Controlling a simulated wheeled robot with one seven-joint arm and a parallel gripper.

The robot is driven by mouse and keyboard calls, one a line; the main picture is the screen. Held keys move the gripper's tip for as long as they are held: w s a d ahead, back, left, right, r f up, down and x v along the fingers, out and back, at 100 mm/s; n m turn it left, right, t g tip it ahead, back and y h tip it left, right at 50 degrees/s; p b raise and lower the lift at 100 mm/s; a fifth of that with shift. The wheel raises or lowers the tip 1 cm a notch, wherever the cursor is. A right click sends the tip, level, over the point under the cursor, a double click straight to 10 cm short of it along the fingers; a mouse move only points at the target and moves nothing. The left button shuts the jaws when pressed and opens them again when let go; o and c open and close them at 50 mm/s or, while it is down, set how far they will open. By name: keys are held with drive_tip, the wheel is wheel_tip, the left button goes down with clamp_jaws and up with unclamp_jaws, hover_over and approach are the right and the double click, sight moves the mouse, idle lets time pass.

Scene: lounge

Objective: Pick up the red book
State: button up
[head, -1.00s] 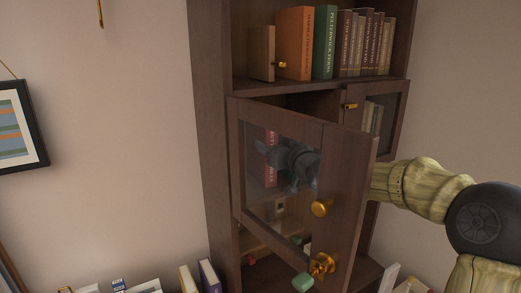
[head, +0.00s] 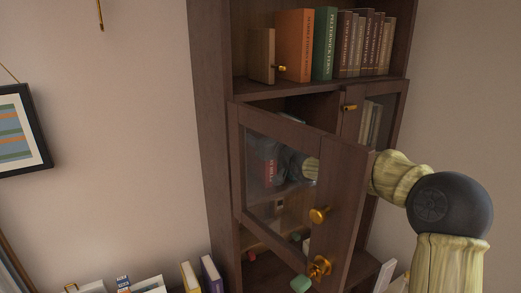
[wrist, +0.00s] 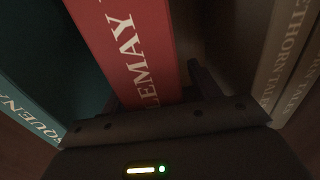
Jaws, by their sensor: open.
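The red book (wrist: 140,50) stands upright in the wrist view, its spine with white letters facing me. My gripper (wrist: 150,84) is open close in front of the spine. One dark finger shows just right of the book; the other is mostly hidden at its lower left. In the head view the red book (head: 269,173) shows dimly through the glass of the open cabinet door (head: 341,190). My gripper there is blurred behind the same glass, and my arm reaches in from the right behind the door.
In the wrist view a teal book (wrist: 35,75) stands left of the red one, and brown books (wrist: 285,60) stand to the right past a dark gap. More books (head: 294,45) fill the shelf above.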

clamp_jaws()
idle(0.3)
drive_tip(key=shift+r, duration=0.15)
wheel_tip(320, 180, up, 6)
drive_tip(key=shift+s+d+r+b, duration=0.1)
drive_tip(key=shift+s+r+b, duration=0.05)
drive_tip(key=shift+b, duration=1.05)
drive_tip(key=shift+s+d+r, duration=0.1)
drive_tip(key=shift+d+r, duration=0.05)
drive_tip(key=shift+r, duration=0.1)
drive_tip(key=b+v, duration=0.6)
drive_tip(key=v, duration=1.3)
drive_tip(key=shift+d, duration=0.15)
